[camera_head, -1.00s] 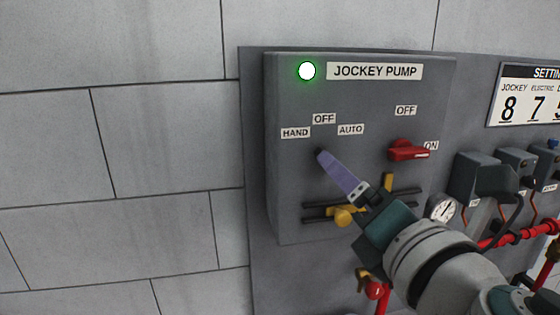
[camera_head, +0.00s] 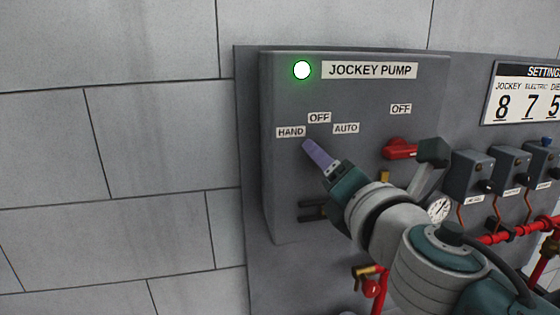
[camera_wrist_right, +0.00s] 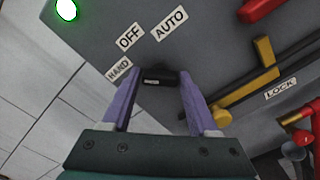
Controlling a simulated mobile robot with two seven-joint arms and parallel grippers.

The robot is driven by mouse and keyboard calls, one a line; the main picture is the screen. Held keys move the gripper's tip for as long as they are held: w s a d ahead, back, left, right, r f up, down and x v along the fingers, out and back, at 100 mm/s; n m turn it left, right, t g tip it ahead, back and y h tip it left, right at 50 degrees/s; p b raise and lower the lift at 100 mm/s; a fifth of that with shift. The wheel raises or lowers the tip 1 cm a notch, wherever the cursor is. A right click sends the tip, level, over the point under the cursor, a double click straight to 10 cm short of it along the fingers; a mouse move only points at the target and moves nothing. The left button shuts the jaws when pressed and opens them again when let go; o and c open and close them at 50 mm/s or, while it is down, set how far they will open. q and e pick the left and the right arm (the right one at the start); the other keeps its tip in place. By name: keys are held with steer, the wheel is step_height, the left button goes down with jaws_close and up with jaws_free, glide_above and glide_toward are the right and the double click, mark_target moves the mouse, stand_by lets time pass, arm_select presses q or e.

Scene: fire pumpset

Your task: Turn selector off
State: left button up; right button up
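The dark selector knob (camera_wrist_right: 160,78) is on the grey jockey pump panel (camera_head: 350,100), below the HAND, OFF and AUTO labels. In the head view my gripper hides it. My right gripper (camera_head: 308,145) comes in from the right with its purple fingers pointing up-left at the knob. In the right wrist view its fingers (camera_wrist_right: 157,88) are apart, one on each side of the knob; I cannot tell whether they touch it. The knob's exact pointing direction is unclear. My left gripper is not in view.
A green lamp (camera_head: 302,70) glows at the panel's top left. A red switch handle (camera_head: 400,149) sits to the right, close to my arm. A yellow lock lever (camera_wrist_right: 245,87) is right of the fingers. Small boxes, a gauge (camera_head: 439,209) and red pipes lie further right.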

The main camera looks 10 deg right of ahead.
jaws_close()
steer(key=shift+m, duration=0.3)
steer(key=m+b, duration=0.2)
steer(key=m, duration=0.6)
stand_by(0.4)
stand_by(0.4)
steer(key=shift+o, duration=2.2)
jaws_free()
